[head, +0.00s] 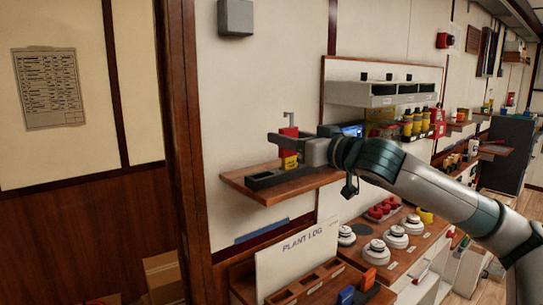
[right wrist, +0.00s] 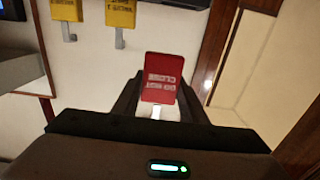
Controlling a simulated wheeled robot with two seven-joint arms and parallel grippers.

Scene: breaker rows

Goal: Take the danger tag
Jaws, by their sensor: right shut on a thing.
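The red danger tag (head: 289,132) is held at my right gripper (head: 288,146) above the small wooden wall shelf. In the right wrist view the tag (right wrist: 162,77) stands between the two dark fingers (right wrist: 157,104), its white lettering upside down. A pale metal hook shows at one end of it. The gripper is shut on it. Yellow tags hang in the right wrist view, one at the upper left (right wrist: 66,10) and one beside it (right wrist: 120,13), each with a metal hook. A yellow piece (head: 289,162) shows just below the gripper in the head view. My left gripper is not in view.
The wooden shelf (head: 233,180) carries a dark tray (head: 262,183). To the right are a grey rack (head: 350,94) and a bench with white round devices (head: 376,250) and red ones (head: 382,208). A plant log board (head: 297,262) stands below. A wooden post (head: 183,130) is left.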

